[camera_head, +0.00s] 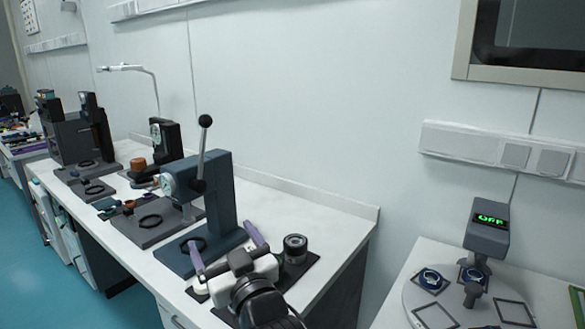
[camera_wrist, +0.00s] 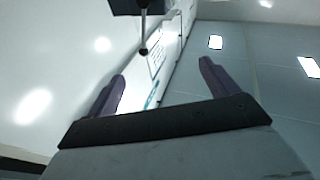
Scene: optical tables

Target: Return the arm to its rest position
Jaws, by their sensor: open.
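My gripper (camera_head: 226,255) is at the near right end of the white bench, in front of the blue lever press (camera_head: 222,190). Its two purple fingers are spread apart with nothing between them. In the wrist view my gripper (camera_wrist: 163,85) is also open and empty. That view looks past the fingers toward the wall and ceiling lights, with the lever's dark ball knob (camera_wrist: 143,51) beyond the fingers. My arm reaches in from the bottom of the head view and hides part of the bench edge.
A dark round jar (camera_head: 295,248) stands on a dark mat just right of my gripper. More bench devices stand farther left along the white bench (camera_head: 290,205). At right, a separate table holds a device with a green "OFF" display (camera_head: 490,220). Floor (camera_head: 60,290) is open at left.

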